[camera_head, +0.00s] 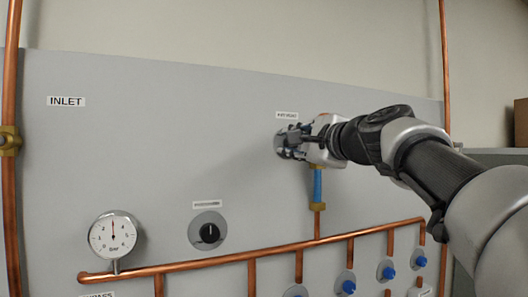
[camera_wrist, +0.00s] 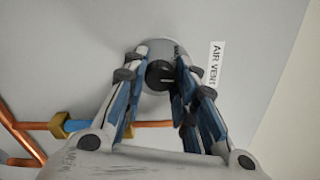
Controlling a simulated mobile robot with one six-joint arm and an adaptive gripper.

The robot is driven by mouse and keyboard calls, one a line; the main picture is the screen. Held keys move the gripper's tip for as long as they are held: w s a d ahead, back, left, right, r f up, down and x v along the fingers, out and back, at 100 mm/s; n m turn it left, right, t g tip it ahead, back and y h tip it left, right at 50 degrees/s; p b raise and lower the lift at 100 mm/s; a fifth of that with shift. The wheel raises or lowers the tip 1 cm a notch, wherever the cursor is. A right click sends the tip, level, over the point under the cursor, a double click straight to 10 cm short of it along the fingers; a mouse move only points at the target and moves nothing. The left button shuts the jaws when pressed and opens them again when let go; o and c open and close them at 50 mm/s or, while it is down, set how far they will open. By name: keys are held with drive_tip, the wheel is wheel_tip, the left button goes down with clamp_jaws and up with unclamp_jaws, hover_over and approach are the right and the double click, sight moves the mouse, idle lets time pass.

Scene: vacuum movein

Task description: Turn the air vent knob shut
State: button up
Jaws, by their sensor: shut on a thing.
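The air vent knob (camera_wrist: 160,75) is a black round knob on a grey disc, beside the "AIR VENT" label (camera_wrist: 215,64) in the wrist view. My gripper (camera_wrist: 160,80) has one finger on each side of the knob and is shut on it. In the head view my gripper (camera_head: 290,142) reaches the panel from the right, just below the small label (camera_head: 287,115). There the fingers hide most of the knob. I cannot read the knob's exact setting.
The grey panel (camera_head: 150,150) carries a pressure gauge (camera_head: 113,236), another black knob (camera_head: 209,233) and several blue valve handles (camera_head: 348,286) on copper pipes (camera_head: 180,267). A blue and brass fitting (camera_head: 318,187) stands close below my gripper.

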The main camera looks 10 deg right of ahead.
drive_tip(key=shift+f+n+b, duration=0.15)
drive_tip(key=shift+n+b, duration=2.1)
drive_tip(key=shift+n, duration=2.65)
drive_tip(key=o, duration=1.1)
drive_tip(key=shift+c, duration=0.2)
drive_tip(key=v, duration=1.2)
